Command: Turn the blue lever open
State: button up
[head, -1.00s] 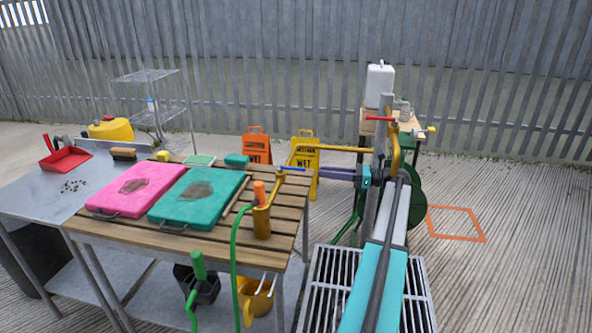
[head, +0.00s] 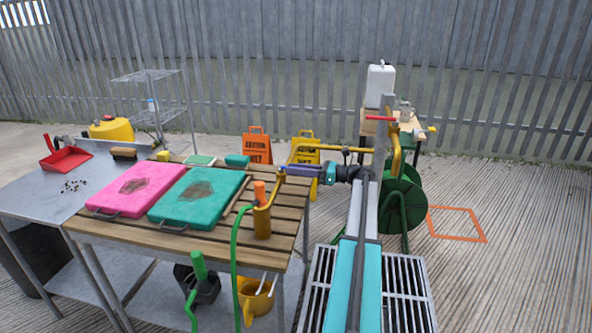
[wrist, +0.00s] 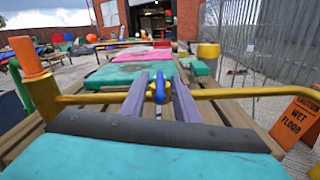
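The blue lever (head: 282,171) sits on top of the brass tap (head: 262,222) at the right edge of the slatted table, mostly hidden by my gripper in the head view. In the wrist view, the lever's rounded blue end (wrist: 160,87) points toward me between my two purple fingers. My gripper (wrist: 160,82) is open, with a finger on each side of the lever and small gaps visible. In the head view, my gripper (head: 292,170) reaches in from the right at lever height.
Pink (head: 136,190) and teal (head: 196,197) boards lie on the slatted table (head: 200,243). A green hose (head: 234,258) hangs from the tap. A red lever (head: 381,118) is on another fitting at the right. Orange (head: 257,147) and yellow (head: 305,148) wet-floor signs stand behind.

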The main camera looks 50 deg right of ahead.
grip_shut()
jog(key=shift+w+d, duration=0.1)
jog(key=shift+d, duration=0.05)
jog(key=shift+s, duration=0.2)
jog(key=shift+h, duration=0.3)
